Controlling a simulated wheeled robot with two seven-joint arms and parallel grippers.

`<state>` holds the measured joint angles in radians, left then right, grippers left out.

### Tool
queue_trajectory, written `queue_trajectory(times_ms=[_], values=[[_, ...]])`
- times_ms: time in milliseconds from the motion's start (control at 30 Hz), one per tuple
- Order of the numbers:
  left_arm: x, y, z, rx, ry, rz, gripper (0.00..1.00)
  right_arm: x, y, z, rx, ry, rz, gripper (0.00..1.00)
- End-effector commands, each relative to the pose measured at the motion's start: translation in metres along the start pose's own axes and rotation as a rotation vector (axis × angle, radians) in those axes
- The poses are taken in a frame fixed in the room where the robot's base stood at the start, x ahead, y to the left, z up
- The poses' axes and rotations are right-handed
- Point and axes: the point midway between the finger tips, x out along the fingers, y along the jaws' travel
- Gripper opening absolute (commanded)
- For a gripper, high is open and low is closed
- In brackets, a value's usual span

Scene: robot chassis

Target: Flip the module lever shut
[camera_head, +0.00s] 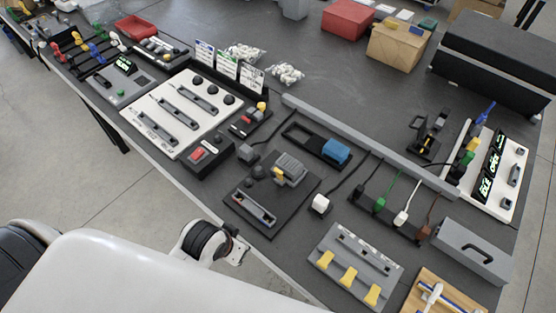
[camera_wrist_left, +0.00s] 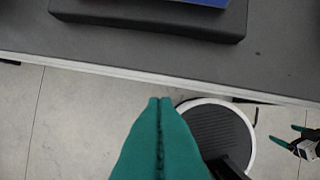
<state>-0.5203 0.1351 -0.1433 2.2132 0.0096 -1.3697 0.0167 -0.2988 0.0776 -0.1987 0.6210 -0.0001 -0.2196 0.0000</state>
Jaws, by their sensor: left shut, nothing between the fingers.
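The task's module lever is hard to single out. A likely candidate is the dark module plate (camera_head: 232,199) in the middle of the bench in the head view. It carries a grey ribbed block (camera_head: 289,170), a small yellow part (camera_head: 278,173) and a slotted grey piece (camera_head: 254,208). I cannot tell the lever's position. My left gripper (camera_wrist_left: 159,100) shows teal fingers closed together and empty, near the bench edge in the left wrist view. Its fingers cannot be made out in the head view. My right gripper (camera_wrist_left: 292,135) shows small at the right of the wrist view, fingers apart.
In the wrist view, a dark block (camera_wrist_left: 150,22) with a blue top lies beyond the bench edge. A red-button box (camera_head: 203,158), a blue connector holder (camera_head: 334,150) and a yellow-tabbed panel (camera_head: 348,262) surround the module. The rear bench is partly clear.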

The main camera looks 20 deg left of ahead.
Motion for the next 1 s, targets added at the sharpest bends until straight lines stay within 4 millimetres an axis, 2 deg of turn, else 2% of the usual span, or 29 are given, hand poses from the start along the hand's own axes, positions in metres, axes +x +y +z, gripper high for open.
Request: queue_trajectory(times_ms=[33,100,300,500,600,700,1000], values=[[-0.024,0.001,0.014,0.007,-0.034,0.001,0.00,-0.007,0.001,0.000,0.000,0.001,0.001,0.85],[-0.046,0.003,0.047,0.030,-0.126,-0.001,0.00,-0.011,0.001,0.001,0.000,0.000,0.002,0.85],[-0.062,0.002,0.125,0.079,-0.353,-0.040,0.00,-0.013,0.002,-0.002,0.000,0.005,0.002,0.85],[-0.082,0.004,0.184,0.116,-0.522,-0.088,0.00,-0.015,0.002,-0.002,0.000,0.005,0.002,0.85],[-0.090,0.006,0.202,0.125,-0.573,-0.109,0.00,-0.016,0.001,-0.002,-0.001,0.005,0.001,0.85],[-0.093,0.006,0.210,0.127,-0.595,-0.122,0.00,-0.016,0.000,-0.002,-0.002,0.005,0.000,0.85],[-0.093,0.006,0.211,0.125,-0.598,-0.126,0.00,-0.016,-0.002,-0.002,-0.003,0.005,-0.002,0.85]])
